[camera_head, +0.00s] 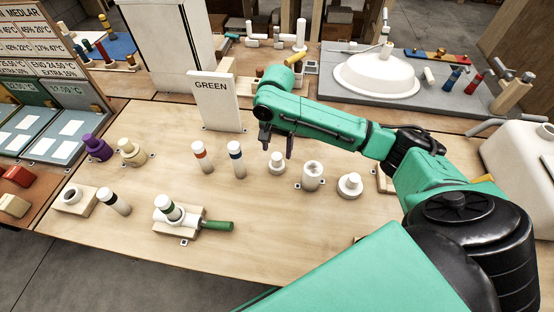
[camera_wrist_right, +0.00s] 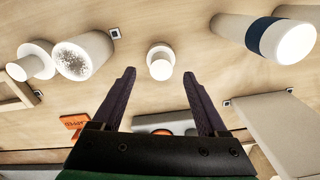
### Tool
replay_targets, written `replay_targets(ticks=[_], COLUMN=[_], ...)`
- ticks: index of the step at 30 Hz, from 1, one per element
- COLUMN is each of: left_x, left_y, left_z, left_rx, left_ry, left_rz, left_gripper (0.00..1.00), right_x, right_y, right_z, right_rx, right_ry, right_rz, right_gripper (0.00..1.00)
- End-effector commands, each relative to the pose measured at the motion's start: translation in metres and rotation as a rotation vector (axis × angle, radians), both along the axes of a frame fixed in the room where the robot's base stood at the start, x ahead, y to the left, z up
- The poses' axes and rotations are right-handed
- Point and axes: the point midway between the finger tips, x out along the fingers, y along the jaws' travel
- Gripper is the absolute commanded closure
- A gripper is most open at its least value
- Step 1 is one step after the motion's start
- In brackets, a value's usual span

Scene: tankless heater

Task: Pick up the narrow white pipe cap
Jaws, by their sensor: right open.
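The narrow white pipe cap (camera_head: 277,163) appears to be the small stepped white piece standing on the wooden table, just below my right gripper in the head view. In the right wrist view, the cap (camera_wrist_right: 160,62) lies beyond the fingertips, centred between them. My right gripper (camera_head: 277,143) is open and empty, fingers pointing down above the cap, apart from it. Its two dark fingers also show in the right wrist view (camera_wrist_right: 158,73). My left gripper is not in view.
A wide white cylinder (camera_head: 312,176) and a flanged white cap (camera_head: 350,187) stand right of the cap. Blue-banded (camera_head: 236,160) and red-banded (camera_head: 202,157) cylinders stand to its left. A "GREEN" sign (camera_head: 216,103) stands behind.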

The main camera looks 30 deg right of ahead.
Motion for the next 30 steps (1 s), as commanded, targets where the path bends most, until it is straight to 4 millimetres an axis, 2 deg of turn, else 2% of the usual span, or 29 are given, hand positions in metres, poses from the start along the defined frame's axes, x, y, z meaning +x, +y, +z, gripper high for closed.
replay_targets(ticks=[5,10,17,18,23,24,30], left_x=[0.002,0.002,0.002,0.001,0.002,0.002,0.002], left_y=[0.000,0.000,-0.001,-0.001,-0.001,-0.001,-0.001], left_z=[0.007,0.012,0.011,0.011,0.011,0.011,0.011], left_rx=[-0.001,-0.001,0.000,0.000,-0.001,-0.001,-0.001], left_ry=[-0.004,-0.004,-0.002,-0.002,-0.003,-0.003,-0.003], left_rz=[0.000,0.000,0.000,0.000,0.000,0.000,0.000], left_gripper=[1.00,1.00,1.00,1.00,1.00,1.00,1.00], right_x=[-0.003,-0.005,-0.004,-0.004,-0.005,-0.005,-0.004], right_y=[-0.001,-0.002,-0.001,-0.001,-0.001,-0.001,-0.001], right_z=[-0.022,-0.055,-0.061,-0.061,-0.061,-0.061,-0.061], right_rx=[-0.002,-0.001,0.000,0.000,0.000,-0.001,0.000], right_ry=[0.002,-0.001,-0.003,-0.003,-0.003,-0.002,-0.003], right_rz=[0.000,0.001,0.002,0.002,0.002,0.002,0.002], right_gripper=[0.24,0.24,0.24,0.32,0.93,1.00,1.00])
